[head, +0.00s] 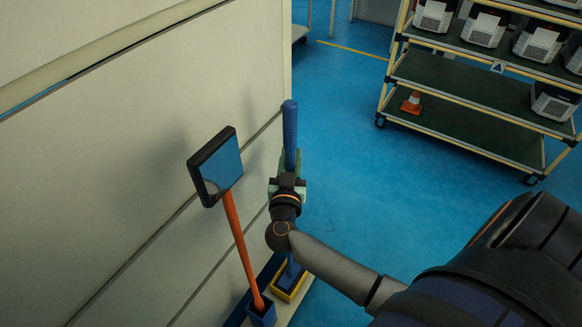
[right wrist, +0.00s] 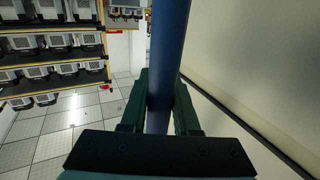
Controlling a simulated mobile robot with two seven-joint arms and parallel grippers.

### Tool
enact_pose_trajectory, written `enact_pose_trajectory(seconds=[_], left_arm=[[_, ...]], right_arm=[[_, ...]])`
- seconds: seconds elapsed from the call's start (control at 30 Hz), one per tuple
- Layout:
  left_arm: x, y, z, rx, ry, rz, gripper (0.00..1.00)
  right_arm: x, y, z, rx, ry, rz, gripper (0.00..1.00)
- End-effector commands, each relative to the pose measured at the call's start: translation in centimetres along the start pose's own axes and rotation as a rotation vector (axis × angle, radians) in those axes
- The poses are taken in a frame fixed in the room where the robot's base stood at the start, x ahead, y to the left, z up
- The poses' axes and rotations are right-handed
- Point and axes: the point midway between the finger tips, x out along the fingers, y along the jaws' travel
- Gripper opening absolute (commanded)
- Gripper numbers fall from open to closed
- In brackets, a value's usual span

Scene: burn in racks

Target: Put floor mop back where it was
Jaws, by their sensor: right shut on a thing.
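The floor mop, a long blue pole (head: 290,125), stands upright close to the pale wall in the head view. My right gripper (head: 288,185) is shut around its upper part. In the right wrist view the blue pole (right wrist: 168,60) runs between the green fingers of my right gripper (right wrist: 160,105). The pole's lower end comes down at a yellow-rimmed holder (head: 288,290) at the wall's foot. My arm partly covers it, and I cannot tell how deep the end sits. My left gripper is not in view.
Left of the mop, an orange-handled tool (head: 240,240) with a flat dark head stands in a blue holder (head: 262,315) by the wall (head: 130,150). Blue floor between is clear.

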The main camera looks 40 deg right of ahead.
Motion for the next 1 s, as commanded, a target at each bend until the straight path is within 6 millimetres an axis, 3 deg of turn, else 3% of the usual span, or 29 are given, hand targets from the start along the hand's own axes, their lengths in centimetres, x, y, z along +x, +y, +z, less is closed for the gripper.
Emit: enact_pose_trajectory(seconds=[0.17,0.57,0.6,0.83,1.0], left_arm=[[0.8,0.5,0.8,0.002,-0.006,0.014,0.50],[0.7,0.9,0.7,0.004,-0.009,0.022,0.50],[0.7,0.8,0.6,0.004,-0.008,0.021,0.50],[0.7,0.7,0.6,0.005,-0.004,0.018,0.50],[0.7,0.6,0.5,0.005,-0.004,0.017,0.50]], right_arm=[[0.0,0.0,2.7,-0.002,0.003,-0.001,0.00],[0.0,0.0,3.0,0.000,0.003,0.000,0.00],[0.0,0.0,3.2,-0.001,0.000,0.000,0.33],[0.0,0.0,3.2,-0.001,-0.001,0.000,0.59],[0.0,0.0,3.2,-0.002,-0.001,0.000,0.59]])
